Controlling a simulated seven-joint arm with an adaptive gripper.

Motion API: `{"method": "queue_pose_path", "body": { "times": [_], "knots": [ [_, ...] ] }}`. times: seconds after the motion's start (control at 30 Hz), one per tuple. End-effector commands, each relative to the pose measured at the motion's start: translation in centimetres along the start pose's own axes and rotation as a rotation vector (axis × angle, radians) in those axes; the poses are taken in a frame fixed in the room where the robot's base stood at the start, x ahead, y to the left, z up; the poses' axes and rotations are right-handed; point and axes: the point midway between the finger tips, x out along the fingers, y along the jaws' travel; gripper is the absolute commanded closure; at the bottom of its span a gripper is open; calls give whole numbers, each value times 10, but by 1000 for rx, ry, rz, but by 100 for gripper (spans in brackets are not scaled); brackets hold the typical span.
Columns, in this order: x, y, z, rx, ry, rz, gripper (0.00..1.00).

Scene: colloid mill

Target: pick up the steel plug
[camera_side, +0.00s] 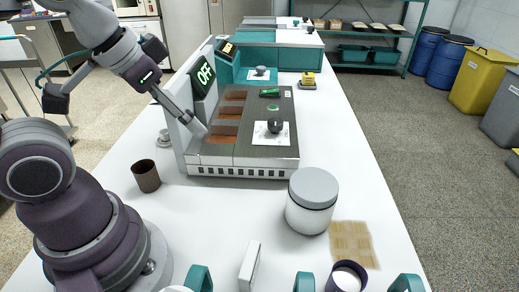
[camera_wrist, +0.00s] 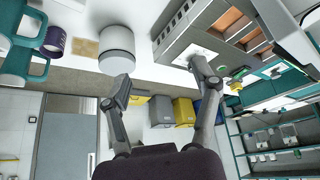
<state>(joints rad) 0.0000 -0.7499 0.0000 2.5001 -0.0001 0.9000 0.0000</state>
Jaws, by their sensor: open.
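A small grey metal piece (camera_side: 164,137), which looks like the steel plug, sits on the white table just left of the machine in the side view. I cannot make it out in the wrist view. My gripper (camera_side: 196,124) reaches down from the upper left, in front of the machine's OFF display panel, above and to the right of that piece. In the wrist view my gripper (camera_wrist: 159,80) has its two fingers spread wide with nothing between them.
The machine (camera_side: 245,170) with brown slots and a dark round knob (camera_side: 275,126) fills the table's middle. A brown cup (camera_side: 146,176) stands near the metal piece. A white jar with grey lid (camera_side: 312,205), a tan mat (camera_side: 352,243) and mugs are nearer the front.

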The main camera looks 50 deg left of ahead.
Motion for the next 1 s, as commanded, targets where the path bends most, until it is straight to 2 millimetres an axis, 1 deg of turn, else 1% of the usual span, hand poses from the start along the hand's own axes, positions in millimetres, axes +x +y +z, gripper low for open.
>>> {"method": "queue_pose_path", "body": {
  "times": [0.17,0.27,0.37,0.47,0.57,0.6,0.67,0.7,0.8,1.0],
  "knots": [
    [-2,0,-2,0,2,0,37],
    [-20,0,-12,0,7,0,37],
    [-49,-1,-28,9,6,0,37],
    [-44,-25,-50,233,-33,3,37],
    [-40,-57,-70,466,-65,-12,37],
    [-38,-72,-77,564,-83,-22,37],
    [-34,-96,-84,711,-118,-38,37],
    [-32,-112,-87,805,-145,-48,37],
    [-28,-148,-89,1017,-222,-64,37],
    [-23,-203,-84,1360,-391,-48,37]
  ]
}}
